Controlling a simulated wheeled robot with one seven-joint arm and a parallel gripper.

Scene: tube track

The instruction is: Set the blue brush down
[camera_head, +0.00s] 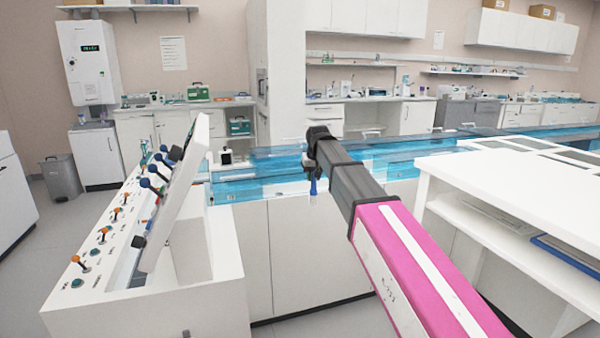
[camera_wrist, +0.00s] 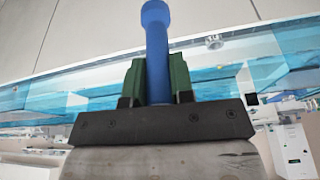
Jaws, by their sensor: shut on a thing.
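The blue brush (camera_wrist: 156,50) is held in my gripper (camera_wrist: 158,80), its blue rounded end pointing away from the wrist. My gripper is shut on it, with a green-padded finger on each side. In the head view the brush (camera_head: 313,188) hangs below my gripper (camera_head: 311,172), just in front of the blue transparent track. The brush looks roughly upright there and small. Its other end is hidden by the gripper in the wrist view.
A blue transparent track (camera_head: 235,187) runs along the white counter behind the gripper. A slanted white panel (camera_head: 180,190) with several coloured levers stands on the left console. A white table (camera_head: 520,190) with a lower shelf stands on the right. Floor shows between them.

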